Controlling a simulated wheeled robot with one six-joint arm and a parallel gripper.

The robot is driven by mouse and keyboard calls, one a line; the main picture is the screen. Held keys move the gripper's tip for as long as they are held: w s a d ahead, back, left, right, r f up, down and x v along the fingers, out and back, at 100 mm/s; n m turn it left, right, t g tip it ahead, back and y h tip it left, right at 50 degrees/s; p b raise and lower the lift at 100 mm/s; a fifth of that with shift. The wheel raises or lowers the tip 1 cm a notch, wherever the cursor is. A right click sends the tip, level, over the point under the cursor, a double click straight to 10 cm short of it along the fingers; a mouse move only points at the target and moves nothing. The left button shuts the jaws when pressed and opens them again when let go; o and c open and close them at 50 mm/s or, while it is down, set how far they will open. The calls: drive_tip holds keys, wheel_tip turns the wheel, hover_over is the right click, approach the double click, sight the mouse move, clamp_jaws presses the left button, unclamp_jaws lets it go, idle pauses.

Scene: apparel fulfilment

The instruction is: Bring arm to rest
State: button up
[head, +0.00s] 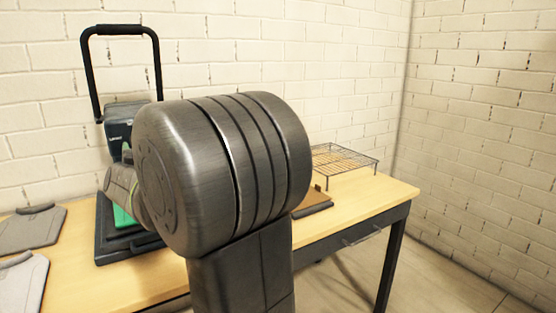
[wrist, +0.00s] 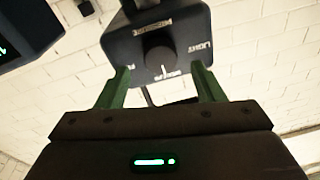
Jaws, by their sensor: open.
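In the wrist view my gripper (wrist: 161,72) has its two green fingers wide apart with nothing held between them. A dark control box with a round knob (wrist: 159,53) shows beyond the fingertips, lettered for pressure and light. I cannot tell the exact gap to it. In the head view my arm's large grey joint (head: 225,170) fills the middle and hides much of the press (head: 118,128) behind it. The gripper itself cannot be made out clearly there.
The press has a tall black handle (head: 88,75). Grey folded garments (head: 30,228) lie at the left of the wooden table (head: 375,205). A wire rack (head: 345,160) stands at its right end, near a brown flat item (head: 314,200). A dark display (wrist: 25,35) is close at the wrist view's upper left.

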drive_tip(key=r+v, duration=0.1)
drive_tip(key=v, duration=0.9)
drive_tip(key=w+a+n+g+p, duration=0.1)
drive_tip(key=w+a+n+p, duration=0.6)
drive_tip(key=w+n+p, duration=0.4)
drive_tip(key=r+n+p, duration=0.1)
drive_tip(key=n, duration=0.3)
drive_tip(key=shift+g+p, duration=0.4)
drive_tip(key=shift+f, duration=0.1)
idle(0.4)
